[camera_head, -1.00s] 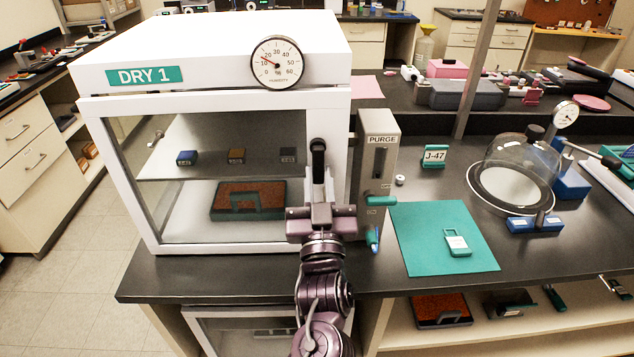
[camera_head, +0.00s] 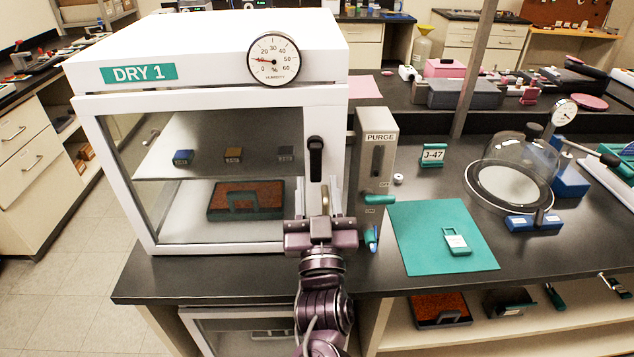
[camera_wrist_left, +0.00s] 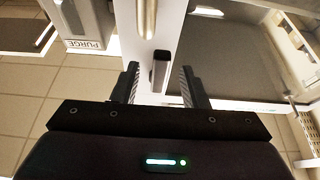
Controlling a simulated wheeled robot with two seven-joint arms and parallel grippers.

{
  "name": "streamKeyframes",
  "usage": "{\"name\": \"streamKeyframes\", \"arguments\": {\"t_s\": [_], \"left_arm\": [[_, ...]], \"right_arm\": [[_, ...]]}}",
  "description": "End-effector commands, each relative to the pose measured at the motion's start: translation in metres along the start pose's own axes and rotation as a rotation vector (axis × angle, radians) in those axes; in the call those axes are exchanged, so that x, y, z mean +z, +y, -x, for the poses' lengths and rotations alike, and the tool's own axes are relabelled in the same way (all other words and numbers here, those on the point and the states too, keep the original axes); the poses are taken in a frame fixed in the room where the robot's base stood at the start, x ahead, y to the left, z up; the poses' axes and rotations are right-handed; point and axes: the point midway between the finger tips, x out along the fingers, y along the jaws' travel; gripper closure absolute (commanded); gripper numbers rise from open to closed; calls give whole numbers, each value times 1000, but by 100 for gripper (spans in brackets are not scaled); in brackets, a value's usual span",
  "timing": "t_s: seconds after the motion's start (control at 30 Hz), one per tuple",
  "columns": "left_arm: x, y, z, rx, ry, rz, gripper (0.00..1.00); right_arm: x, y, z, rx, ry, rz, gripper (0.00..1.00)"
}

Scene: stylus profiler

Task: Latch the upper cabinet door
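The upper cabinet, labelled DRY 1 (camera_head: 138,73), stands on the dark bench. Its glass-fronted door (camera_head: 110,180) appears closed. A black latch handle (camera_head: 316,158) stands upright on the door's right frame, with a metal pull bar (camera_head: 325,198) below it. My left gripper (camera_head: 321,205) is in front of that frame, low against the latch. In the left wrist view, its two fingers (camera_wrist_left: 158,86) are spread on either side of the black latch (camera_wrist_left: 160,68), with visible gaps; the pull bar (camera_wrist_left: 147,18) is beyond. Depth to the latch is unclear. My right gripper is not seen.
The grey PURGE box (camera_head: 378,155) with a green lever stands close right of the door. A green mat (camera_head: 430,220) with a tag and a glass dome (camera_head: 515,165) lie further right. A second cabinet (camera_head: 245,325) is below the bench. Floor is clear at left.

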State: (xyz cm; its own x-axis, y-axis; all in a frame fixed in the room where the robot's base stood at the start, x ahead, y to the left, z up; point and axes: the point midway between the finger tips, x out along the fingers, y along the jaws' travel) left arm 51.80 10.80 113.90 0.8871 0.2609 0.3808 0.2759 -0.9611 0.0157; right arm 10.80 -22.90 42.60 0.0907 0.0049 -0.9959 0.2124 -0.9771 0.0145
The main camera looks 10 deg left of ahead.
Motion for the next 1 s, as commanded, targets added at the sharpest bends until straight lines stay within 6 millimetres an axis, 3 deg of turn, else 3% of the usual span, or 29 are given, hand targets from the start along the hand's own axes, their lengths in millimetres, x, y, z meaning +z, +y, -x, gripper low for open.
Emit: {"name": "streamKeyframes", "arguments": {"t_s": [0.13, 0.33, 1.0], "left_arm": [[4, 0, 29, 2, -2, 1, 60], [2, 0, 51, 1, 0, 1, 60], [0, 0, 54, 1, 1, 0, 60]], "right_arm": [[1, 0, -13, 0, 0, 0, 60], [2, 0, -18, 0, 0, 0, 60], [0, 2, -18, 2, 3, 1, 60]]}}
